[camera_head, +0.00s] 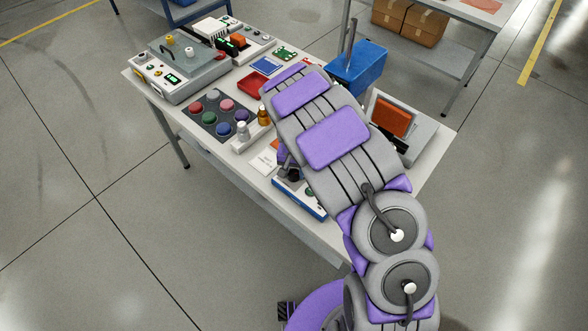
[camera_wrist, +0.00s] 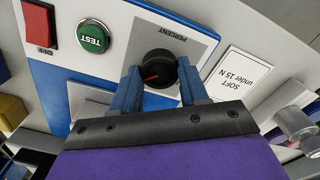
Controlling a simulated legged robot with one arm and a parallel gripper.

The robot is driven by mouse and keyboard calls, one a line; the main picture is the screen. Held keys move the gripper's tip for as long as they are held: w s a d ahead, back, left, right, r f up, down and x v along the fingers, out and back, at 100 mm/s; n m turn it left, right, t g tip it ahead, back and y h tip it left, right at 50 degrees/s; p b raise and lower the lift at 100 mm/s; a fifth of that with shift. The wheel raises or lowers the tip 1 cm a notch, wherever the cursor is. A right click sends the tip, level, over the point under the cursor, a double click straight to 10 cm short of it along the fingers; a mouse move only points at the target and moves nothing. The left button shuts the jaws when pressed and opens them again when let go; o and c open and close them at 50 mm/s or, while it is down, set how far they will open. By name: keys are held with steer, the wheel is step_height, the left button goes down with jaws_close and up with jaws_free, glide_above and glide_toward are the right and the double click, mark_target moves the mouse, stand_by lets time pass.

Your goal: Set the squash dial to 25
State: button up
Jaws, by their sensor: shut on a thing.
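The squash dial (camera_wrist: 158,58) is a round black knob with a red pointer line, on a grey panel marked PERCENT that appears upside down in the wrist view. The pointer lies roughly sideways, toward the left of that view; no scale numbers can be read. My gripper (camera_wrist: 159,77) has its two blue fingers on either side of the dial and is shut on it. In the head view, the blue and white device (camera_head: 301,198) with the dial sits at the table's front edge. My arm hides most of it there.
On the same device are a green TEST button (camera_wrist: 93,37) and a red OFF switch (camera_wrist: 40,24). A white card reading SOFT under 15 N (camera_wrist: 234,72) lies beside it.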

steer(key=n+p, duration=0.1)
steer(key=n, duration=0.4)
steer(key=shift+a+n, duration=0.1)
steer(key=shift+n, duration=0.2)
steer(key=n+p, duration=0.1)
steer(key=n, duration=0.4)
steer(key=shift+w+r, duration=0.1)
steer(key=n+p, duration=0.1)
steer(key=n, duration=0.4)
steer(key=shift+n, duration=0.4)
steer(key=n+p, duration=0.1)
steer(key=n, duration=0.3)
steer(key=shift+n, duration=0.4)
steer(key=o, duration=1.1)
steer(key=shift+c, duration=0.2)
